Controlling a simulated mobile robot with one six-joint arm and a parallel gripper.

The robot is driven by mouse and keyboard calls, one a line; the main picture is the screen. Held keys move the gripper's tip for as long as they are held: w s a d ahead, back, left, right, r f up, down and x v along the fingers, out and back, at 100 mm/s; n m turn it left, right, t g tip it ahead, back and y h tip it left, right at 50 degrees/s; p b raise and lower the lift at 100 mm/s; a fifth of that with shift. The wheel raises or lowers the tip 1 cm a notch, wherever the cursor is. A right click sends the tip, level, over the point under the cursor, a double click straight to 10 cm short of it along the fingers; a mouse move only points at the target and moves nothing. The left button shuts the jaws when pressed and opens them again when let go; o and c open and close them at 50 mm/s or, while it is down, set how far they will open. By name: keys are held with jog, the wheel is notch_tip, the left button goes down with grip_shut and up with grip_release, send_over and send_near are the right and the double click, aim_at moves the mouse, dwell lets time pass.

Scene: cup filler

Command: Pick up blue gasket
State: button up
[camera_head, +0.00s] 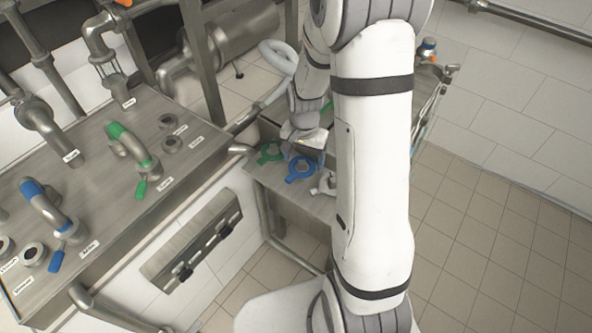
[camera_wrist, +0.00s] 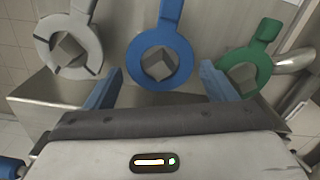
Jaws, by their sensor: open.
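The blue gasket (camera_head: 301,168) is a ring with a handle on the metal table, between a green one and a white one. In the wrist view the blue gasket (camera_wrist: 160,82) lies straight ahead, in the middle. My gripper (camera_wrist: 161,82) is open and empty, with one blue finger to each side of the blue ring. The fingers appear apart from the ring; the exact gap in depth cannot be told. In the head view my gripper (camera_head: 302,150) is just above and behind the blue gasket, partly hidden by my arm.
The green gasket (camera_wrist: 245,70) lies close right of my right finger. The white gasket (camera_wrist: 70,68) lies left of my left finger. In the head view a metal panel (camera_head: 90,230) with pipes and blue and green handles stands left of the table.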

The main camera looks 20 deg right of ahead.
jog(key=shift+f, duration=0.35)
dwell(0.5)
jog(key=shift+c, duration=0.5)
jog(key=c, duration=0.7)
jog(key=shift+o, duration=0.2)
